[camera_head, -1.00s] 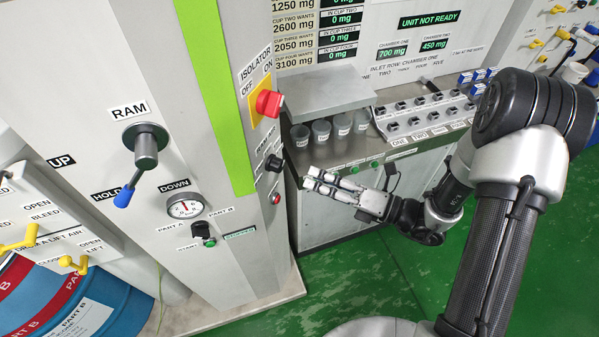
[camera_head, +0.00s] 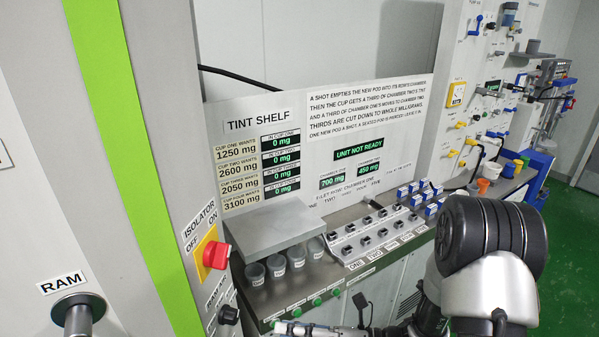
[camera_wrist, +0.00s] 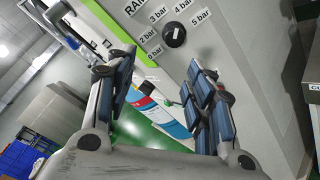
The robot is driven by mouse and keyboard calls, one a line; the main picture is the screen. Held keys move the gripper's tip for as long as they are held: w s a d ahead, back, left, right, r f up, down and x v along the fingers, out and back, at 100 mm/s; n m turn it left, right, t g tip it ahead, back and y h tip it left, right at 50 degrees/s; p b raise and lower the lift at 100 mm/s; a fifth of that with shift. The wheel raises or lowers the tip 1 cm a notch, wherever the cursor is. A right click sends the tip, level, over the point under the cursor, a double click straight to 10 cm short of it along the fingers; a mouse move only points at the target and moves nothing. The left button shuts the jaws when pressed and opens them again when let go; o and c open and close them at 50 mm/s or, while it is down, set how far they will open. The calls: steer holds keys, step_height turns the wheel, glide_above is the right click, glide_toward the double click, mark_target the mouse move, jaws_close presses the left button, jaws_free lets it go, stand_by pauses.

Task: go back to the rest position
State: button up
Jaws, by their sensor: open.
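My gripper shows in the wrist view (camera_wrist: 158,72) with its two fingers spread wide and nothing between them. In the head view only pale finger parts (camera_head: 300,328) show at the bottom edge, in front of the tint shelf cabinet, low in the picture. The rest of the gripper is cut off there. My arm rises at the lower right of the head view.
The tint shelf holds several grey cups (camera_head: 276,264), a block of inlets (camera_head: 375,236) and blue-and-white pods (camera_head: 420,192). A red isolator knob (camera_head: 215,255) juts from the panel at left. In the wrist view a black pressure knob (camera_wrist: 174,35) and a blue-and-white drum (camera_wrist: 160,110) lie beyond the fingers.

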steer(key=s+d+r+n+g+h+b, duration=0.25)
steer(key=s+n+g+h+b, duration=0.45)
steer(key=s+n, duration=0.9)
steer(key=d+r+n+t+h+b, duration=0.2)
steer(key=d+n+t+h, duration=0.7)
steer(key=d+n, duration=0.4)
steer(key=shift+d+n+h, duration=0.2)
steer(key=shift+n+h, duration=0.5)
steer(key=shift+n, duration=0.1)
steer(key=shift+w+r, duration=0.1)
steer(key=shift+c, duration=0.5)
